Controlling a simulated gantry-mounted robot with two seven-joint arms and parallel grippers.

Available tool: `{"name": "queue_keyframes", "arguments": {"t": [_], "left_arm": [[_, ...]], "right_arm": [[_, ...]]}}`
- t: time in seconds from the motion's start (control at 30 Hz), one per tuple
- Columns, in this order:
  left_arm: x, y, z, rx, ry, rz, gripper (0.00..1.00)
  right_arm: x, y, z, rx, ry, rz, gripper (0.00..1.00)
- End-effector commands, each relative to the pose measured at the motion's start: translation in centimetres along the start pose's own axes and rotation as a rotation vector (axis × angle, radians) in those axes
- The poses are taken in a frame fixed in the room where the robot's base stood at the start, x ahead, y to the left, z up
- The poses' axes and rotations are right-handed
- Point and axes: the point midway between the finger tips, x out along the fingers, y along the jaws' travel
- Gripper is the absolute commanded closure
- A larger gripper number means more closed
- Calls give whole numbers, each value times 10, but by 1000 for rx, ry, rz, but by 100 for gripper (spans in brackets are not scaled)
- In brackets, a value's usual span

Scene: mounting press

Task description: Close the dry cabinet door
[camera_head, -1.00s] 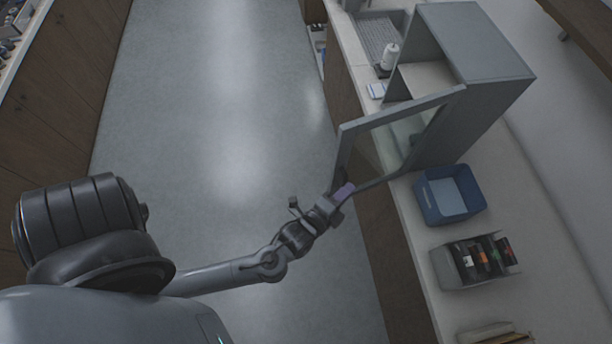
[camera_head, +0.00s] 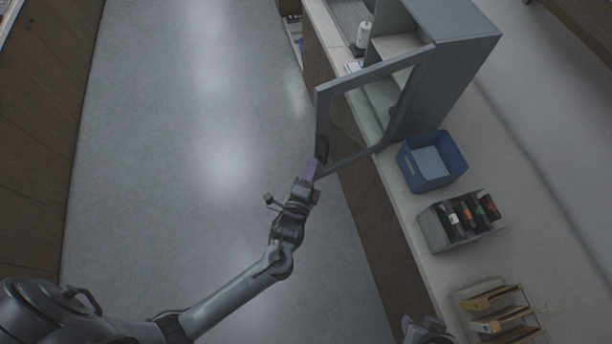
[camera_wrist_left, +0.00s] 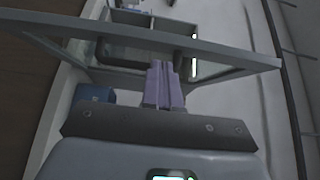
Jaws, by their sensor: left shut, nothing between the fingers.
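The dry cabinet (camera_head: 450,65) is a grey box on the counter at the upper right of the head view. Its door (camera_head: 375,70), a grey frame with a clear pane, stands wide open and juts left over the counter's edge. In the left wrist view the door frame (camera_wrist_left: 220,48) crosses above the fingers. My left gripper (camera_head: 313,168) is shut and empty, its purple fingertips by the door's free edge, close to a dark handle (camera_head: 322,150). Whether they touch is unclear. My right gripper (camera_head: 415,328) shows only partly at the bottom edge.
A blue bin (camera_head: 432,162), a grey holder with dark items (camera_head: 460,220) and a rack of tan folders (camera_head: 497,310) line the counter. A white bottle (camera_head: 362,38) stands left of the cabinet. The floor left of the counter is clear.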

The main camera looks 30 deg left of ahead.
Motion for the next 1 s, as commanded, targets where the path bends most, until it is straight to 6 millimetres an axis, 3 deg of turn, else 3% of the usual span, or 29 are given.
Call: {"name": "queue_keyframes", "arguments": {"t": [0.2,0.4,1.0], "left_arm": [[32,-1,0,1,-1,0,100],[47,0,1,0,0,0,100],[54,0,7,3,8,0,100]], "right_arm": [[-6,1,-2,-1,1,2,57],[-8,3,-2,-9,0,9,57],[-8,3,-2,-6,0,7,57]]}}
